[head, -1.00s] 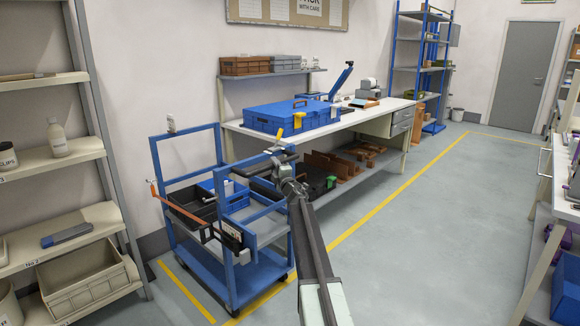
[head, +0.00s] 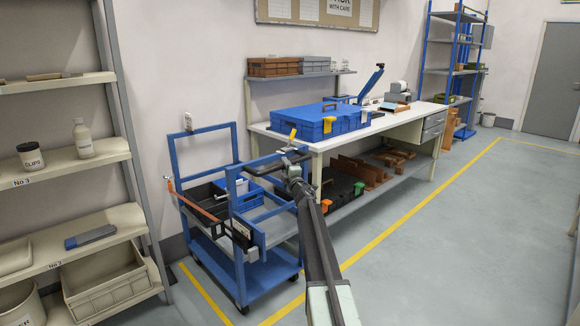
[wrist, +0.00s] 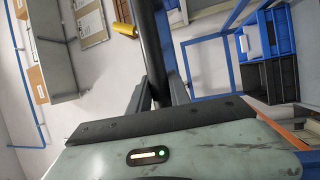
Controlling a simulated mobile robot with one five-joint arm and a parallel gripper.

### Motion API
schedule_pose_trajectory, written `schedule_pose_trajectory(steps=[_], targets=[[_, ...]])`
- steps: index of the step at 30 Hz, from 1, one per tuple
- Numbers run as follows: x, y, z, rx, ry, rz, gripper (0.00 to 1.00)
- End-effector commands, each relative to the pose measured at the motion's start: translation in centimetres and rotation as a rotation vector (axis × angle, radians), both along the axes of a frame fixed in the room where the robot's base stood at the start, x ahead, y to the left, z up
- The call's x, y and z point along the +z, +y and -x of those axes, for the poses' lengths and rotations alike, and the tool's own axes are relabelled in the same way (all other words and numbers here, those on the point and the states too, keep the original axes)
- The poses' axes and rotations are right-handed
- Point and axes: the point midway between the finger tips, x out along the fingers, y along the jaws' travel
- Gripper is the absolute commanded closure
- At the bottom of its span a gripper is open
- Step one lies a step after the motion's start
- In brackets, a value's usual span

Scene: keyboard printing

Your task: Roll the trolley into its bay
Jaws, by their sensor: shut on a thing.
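The blue trolley (head: 258,272) stands upright at the left of the bench, over floor marked with yellow lines (head: 205,292). It has a dark push handle (head: 262,167), which also shows as a black bar in the wrist view (wrist: 150,35). My gripper (head: 291,166) is shut on this handle; in the wrist view its fingers (wrist: 158,92) lie on both sides of the bar. The trolley carries a black tray (head: 203,201) and a blue box (head: 238,188). An orange bar (head: 190,201) runs along its left side. Its far wheels are hidden.
A workbench (head: 370,130) with a blue case (head: 305,123) stands behind and right of the trolley. A beige shelf rack (head: 75,164) with bottles and bins is close on the left. Open grey floor (head: 440,245) lies to the right, past the yellow line.

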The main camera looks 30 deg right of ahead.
Motion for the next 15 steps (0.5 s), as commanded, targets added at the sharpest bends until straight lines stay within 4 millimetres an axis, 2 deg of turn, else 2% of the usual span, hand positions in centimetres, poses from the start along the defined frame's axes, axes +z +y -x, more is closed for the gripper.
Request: schedule_pose_trajectory(steps=[1, 9, 10, 12, 15], targets=[[0.1, 0.6, -0.3, 0.011, -0.003, 0.004, 1.0], [0.1, -0.3, 0.0, 0.003, -0.003, 0.002, 1.0], [0.1, -0.4, 0.0, 0.003, -0.003, 0.002, 0.74], [0.1, -0.5, 0.0, 0.0, -0.003, 0.001, 0.55], [0.1, -0.8, 0.1, -0.004, -0.003, 0.001, 0.55]])
